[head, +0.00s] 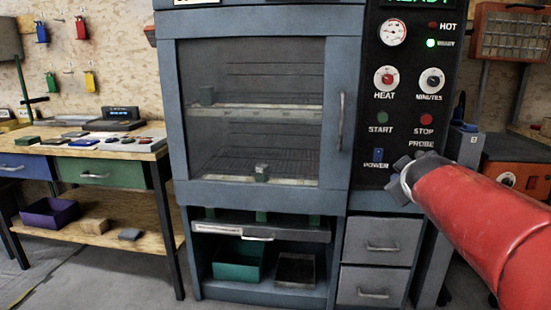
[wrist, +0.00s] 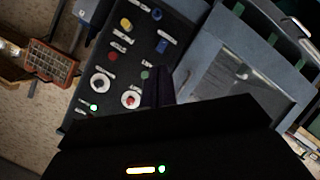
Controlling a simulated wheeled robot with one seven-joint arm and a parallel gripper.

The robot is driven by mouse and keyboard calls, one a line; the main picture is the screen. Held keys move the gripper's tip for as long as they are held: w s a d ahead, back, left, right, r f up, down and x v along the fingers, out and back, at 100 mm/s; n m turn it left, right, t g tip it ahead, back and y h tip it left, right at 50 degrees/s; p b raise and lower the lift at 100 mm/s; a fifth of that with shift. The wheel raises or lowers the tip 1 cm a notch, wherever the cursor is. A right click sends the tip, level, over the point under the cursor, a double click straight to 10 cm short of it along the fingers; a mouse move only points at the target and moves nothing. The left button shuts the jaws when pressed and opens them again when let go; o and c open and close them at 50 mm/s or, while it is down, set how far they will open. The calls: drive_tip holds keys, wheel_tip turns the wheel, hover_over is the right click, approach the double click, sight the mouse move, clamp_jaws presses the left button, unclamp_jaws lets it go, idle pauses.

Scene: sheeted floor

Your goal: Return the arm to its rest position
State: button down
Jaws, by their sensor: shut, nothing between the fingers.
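My red arm reaches in from the right of the head view. The fingers are shut and empty. In the wrist view my gripper (wrist: 158,86) shows as a dark shape, with the turned panel (wrist: 115,75) and its knobs beyond it. I cannot tell the exact gap between the fingertips and the panel.
The oven cabinet's glass door (head: 250,110) is closed, with small blocks on racks inside. Below are a shelf with a green bin (head: 237,262) and two drawers (head: 382,248). A workbench (head: 100,148) stands left. A red parts cabinet (head: 512,35) is at right.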

drive_tip(key=s+a+f+m+g+y, duration=0.1)
drive_tip(key=s+a+f, duration=0.3)
drive_tip(key=s, duration=0.5)
drive_tip(key=s+a+f+m+g+y, duration=0.2)
drive_tip(key=s+a+f+g, duration=0.2)
drive_tip(key=s+f, duration=0.4)
drive_tip(key=s+a+f+m+g+y, duration=0.1)
drive_tip(key=s+a+f+m+g, duration=0.1)
drive_tip(key=s+a+f, duration=0.4)
drive_tip(key=s, duration=0.4)
drive_tip(key=shift+f+m, duration=0.2)
drive_tip(key=shift+m, duration=0.1)
